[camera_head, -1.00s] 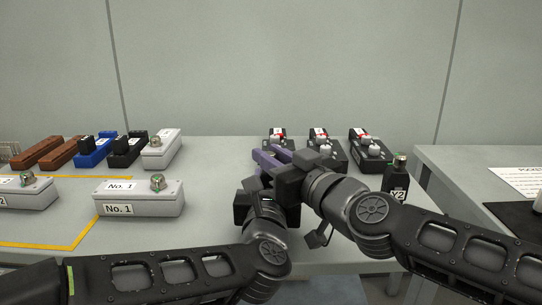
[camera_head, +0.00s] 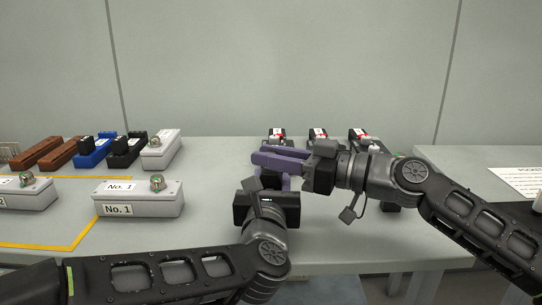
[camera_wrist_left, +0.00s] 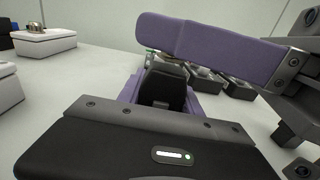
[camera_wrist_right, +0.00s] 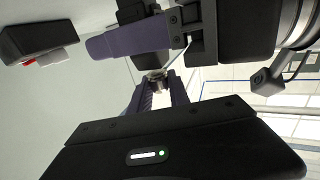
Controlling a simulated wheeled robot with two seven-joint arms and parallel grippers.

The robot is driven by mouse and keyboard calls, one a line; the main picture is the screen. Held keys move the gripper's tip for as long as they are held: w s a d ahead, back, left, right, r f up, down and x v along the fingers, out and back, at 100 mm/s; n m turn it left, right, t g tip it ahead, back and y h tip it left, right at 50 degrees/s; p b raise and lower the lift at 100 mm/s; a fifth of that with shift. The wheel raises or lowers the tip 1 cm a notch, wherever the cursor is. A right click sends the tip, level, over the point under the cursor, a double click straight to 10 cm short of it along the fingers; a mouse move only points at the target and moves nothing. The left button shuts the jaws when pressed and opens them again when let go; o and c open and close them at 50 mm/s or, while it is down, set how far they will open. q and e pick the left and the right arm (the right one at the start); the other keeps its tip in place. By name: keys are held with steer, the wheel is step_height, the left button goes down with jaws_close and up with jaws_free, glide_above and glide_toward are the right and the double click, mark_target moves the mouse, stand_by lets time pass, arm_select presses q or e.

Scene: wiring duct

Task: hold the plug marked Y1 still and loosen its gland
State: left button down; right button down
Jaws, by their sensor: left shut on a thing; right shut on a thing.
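A black plug (camera_wrist_left: 163,82) stands between the purple fingers of my left gripper (camera_head: 271,182), which is shut on it low down. I cannot read its mark. My right gripper (camera_head: 268,158) reaches in from the right at the plug's top, its purple fingers level above my left gripper. In the right wrist view a small metallic gland (camera_wrist_right: 157,77) sits between the fingertips, and the right gripper is shut on it. In the head view the gland is hidden behind the purple fingers. In the left wrist view a right finger crosses over the plug.
Several black housings (camera_head: 318,134) with red and white parts stand behind the grippers. Grey No. 1 box (camera_head: 140,199), blue block (camera_head: 96,151) and brown blocks (camera_head: 38,152) are at left. My right arm hides much of the table's right end.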

steer(key=shift+r+n+g+y, duration=0.1)
steer(key=shift+n+g+y, duration=0.2)
steer(key=shift+n+g, duration=0.35)
steer(key=shift+g, duration=0.25)
steer(key=c, duration=1.2)
jaws_free()
steer(key=v, duration=1.2)
